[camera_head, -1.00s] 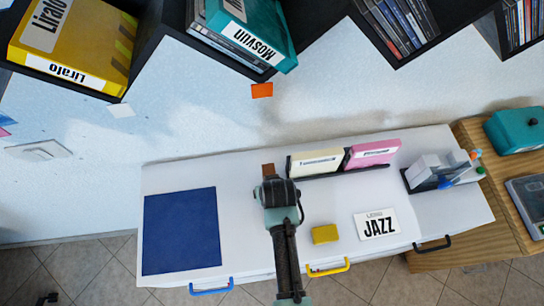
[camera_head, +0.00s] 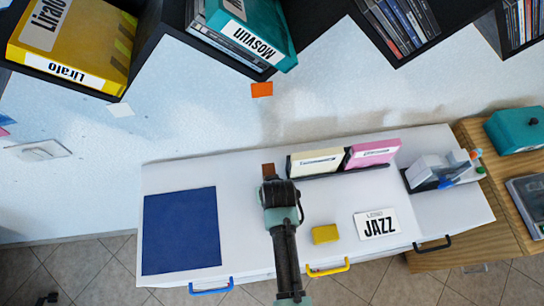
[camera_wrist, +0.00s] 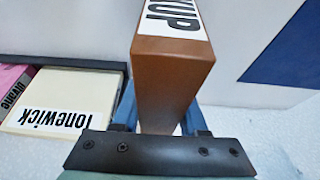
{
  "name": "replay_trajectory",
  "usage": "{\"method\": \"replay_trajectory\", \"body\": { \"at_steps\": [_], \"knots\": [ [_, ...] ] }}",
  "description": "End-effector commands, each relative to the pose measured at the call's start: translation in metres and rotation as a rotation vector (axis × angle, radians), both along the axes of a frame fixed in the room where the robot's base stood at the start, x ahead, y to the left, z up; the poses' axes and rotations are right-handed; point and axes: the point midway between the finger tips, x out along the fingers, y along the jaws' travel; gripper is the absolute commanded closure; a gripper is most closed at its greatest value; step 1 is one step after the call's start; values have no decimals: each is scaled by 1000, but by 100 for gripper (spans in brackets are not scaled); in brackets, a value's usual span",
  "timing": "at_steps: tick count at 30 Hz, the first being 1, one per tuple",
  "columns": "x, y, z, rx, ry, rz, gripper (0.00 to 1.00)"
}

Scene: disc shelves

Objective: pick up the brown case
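The brown case (camera_head: 268,170) shows as a small brown patch just beyond my gripper in the head view, left of the cream case. In the wrist view the brown case (camera_wrist: 172,75) stands large in the middle, with a white label whose visible letters end in "UP". My gripper (camera_wrist: 160,115) has one blue finger on each side of it, and both seem to touch its sides. The lower part of the case is hidden behind the gripper's dark bar. I cannot tell whether the case is clear of the table.
A cream case (camera_head: 317,160) and a pink case (camera_head: 372,153) stand in a black holder to the right. A blue mat (camera_head: 180,230), a yellow block (camera_head: 325,234) and a JAZZ card (camera_head: 376,224) lie on the white table (camera_head: 240,240). Black shelves hang above.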

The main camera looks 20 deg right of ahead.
Motion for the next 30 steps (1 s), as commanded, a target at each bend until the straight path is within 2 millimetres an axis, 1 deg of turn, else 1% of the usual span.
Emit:
{"method": "replay_trajectory", "body": {
  "at_steps": [1, 3, 5, 16, 21, 25, 30],
  "knots": [
    [0, 0, 0, 0, 0, 0, 78],
    [0, 0, 0, 0, 0, 0, 91],
    [0, 0, 0, 0, 0, 0, 100],
    [0, 0, 1, -1, -2, 0, 100],
    [1, 0, 10, -1, -2, 0, 100],
    [1, 0, 25, -1, -5, 0, 100],
    [2, 0, 58, -2, -7, 1, 100]
  ]
}}
